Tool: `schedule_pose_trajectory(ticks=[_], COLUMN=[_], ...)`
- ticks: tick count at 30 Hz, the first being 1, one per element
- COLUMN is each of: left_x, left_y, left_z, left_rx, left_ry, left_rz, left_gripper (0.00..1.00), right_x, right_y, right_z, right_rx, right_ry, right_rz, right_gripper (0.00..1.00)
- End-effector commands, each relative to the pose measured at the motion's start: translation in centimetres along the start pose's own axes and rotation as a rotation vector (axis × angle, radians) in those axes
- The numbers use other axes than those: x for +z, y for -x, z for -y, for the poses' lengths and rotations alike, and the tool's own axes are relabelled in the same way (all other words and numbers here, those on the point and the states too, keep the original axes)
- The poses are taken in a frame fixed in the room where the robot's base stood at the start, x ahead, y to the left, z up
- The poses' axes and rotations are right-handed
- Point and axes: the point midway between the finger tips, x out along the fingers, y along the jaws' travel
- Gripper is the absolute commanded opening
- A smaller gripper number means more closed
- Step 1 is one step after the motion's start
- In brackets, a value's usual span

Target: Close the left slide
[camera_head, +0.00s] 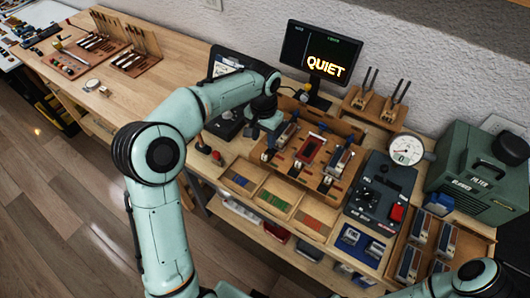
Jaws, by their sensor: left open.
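The wooden fixture (327,128) stands on the bench in the head view. Its left slide (287,134) is a grey metal piece on the left side, close to my left gripper. Its right slide (341,160) is a similar metal piece on the right side. A red-framed part (310,150) sits between them. My left gripper (262,130) is open just left of the left slide. The fingertips are small and dark here, and I cannot tell whether they touch it. How far the slide is open is too small to tell. Of my right arm only a part shows at the bottom right.
Trays with coloured pieces (278,202) line the front. A control box with a red button (397,212), a dial gauge (404,150) and a green filter case (480,172) stand right. A monitor reading QUIET (325,66) stands behind. The bench top at left (165,88) has free room.

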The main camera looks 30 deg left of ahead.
Motion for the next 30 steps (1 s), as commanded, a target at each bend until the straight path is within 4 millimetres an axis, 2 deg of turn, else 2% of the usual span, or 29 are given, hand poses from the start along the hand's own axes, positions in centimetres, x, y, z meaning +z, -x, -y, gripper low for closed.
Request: schedule_pose_trajectory(ticks=[1, 6, 12, 17, 26, 30], left_x=[0.2, 0.1, 0.0, 0.0, -0.1, 0.0], left_y=[-1.5, -5.0, -7.8, -8.8, -8.9, -8.9], left_z=[0.0, 0.0, 0.0, 0.0, 0.0, 0.0], left_rx=[0.001, 0.002, 0.001, 0.002, 0.001, 0.001], left_ry=[0.000, 0.000, 0.000, 0.000, -0.001, -0.001], left_rz=[0.007, 0.004, 0.002, 0.000, -0.001, -0.001], left_gripper=[0.47, 0.47, 0.47, 0.47, 0.47, 0.01], right_x=[0.2, 0.5, 0.6, 0.6, 0.6, 0.6], right_y=[-0.4, -0.8, -1.1, -1.1, -1.1, -1.1], right_z=[-0.2, -0.5, -0.6, -0.6, -0.6, -0.6], right_rx=[0.001, 0.002, 0.003, 0.003, 0.003, 0.003], right_ry=[-0.001, -0.002, -0.003, -0.003, -0.003, -0.003], right_rz=[0.003, 0.006, 0.008, 0.008, 0.008, 0.008], right_gripper=[0.61, 0.61, 0.61, 0.61, 0.61, 0.61])
